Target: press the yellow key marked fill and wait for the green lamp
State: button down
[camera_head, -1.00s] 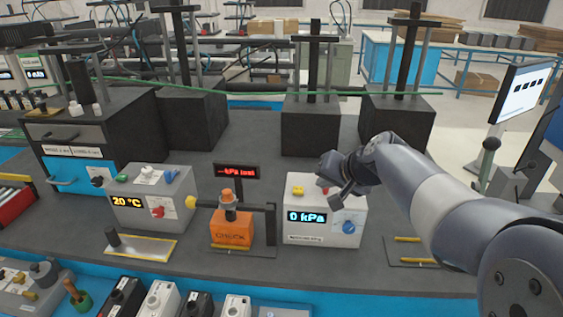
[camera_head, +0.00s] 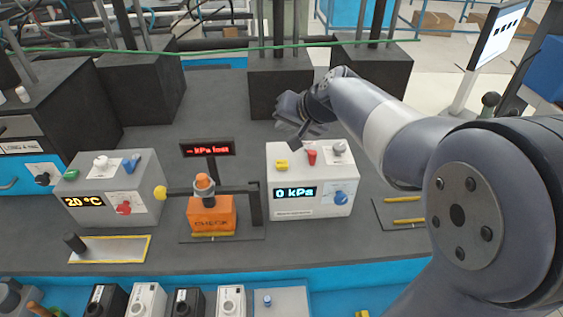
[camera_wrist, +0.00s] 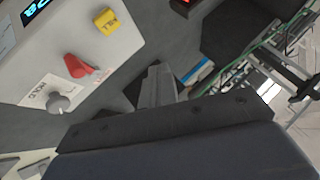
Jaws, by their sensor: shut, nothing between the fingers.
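The yellow key (camera_head: 281,164) sits on top of the white kPa box (camera_head: 312,208), at its left. In the wrist view the yellow key (camera_wrist: 107,20) shows at upper left; its marking is too small to read. A red switch (camera_head: 312,157) and a grey knob (camera_head: 340,146) stand beside it on the box top. The box display (camera_head: 294,193) reads 0 kPa. My gripper (camera_head: 297,136) is shut and empty, above and behind the box top, apart from the key. I cannot make out a lit green lamp.
An orange CHECK block (camera_head: 213,218) stands left of the box under a red-lettered sign (camera_head: 207,149). A white 20 °C box (camera_head: 112,196) is farther left. Black blocks (camera_head: 280,85) stand behind. A plate with yellow bars (camera_head: 403,212) lies at right.

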jog(key=b, duration=0.6)
send_over(285, 165)
notch_tip(285, 165, down, 8)
jog(key=shift+f+b, duration=0.4)
dwell(1.5)
jog(key=shift+f+b, duration=0.4)
jog(key=shift+b, duration=0.1)
jog(key=shift+f+b, duration=0.45)
jog(key=shift+b, duration=0.05)
dwell(0.4)
jog(key=shift+r, duration=0.1)
jog(key=shift+r+p, duration=0.6)
jog(key=shift+r, duration=0.15)
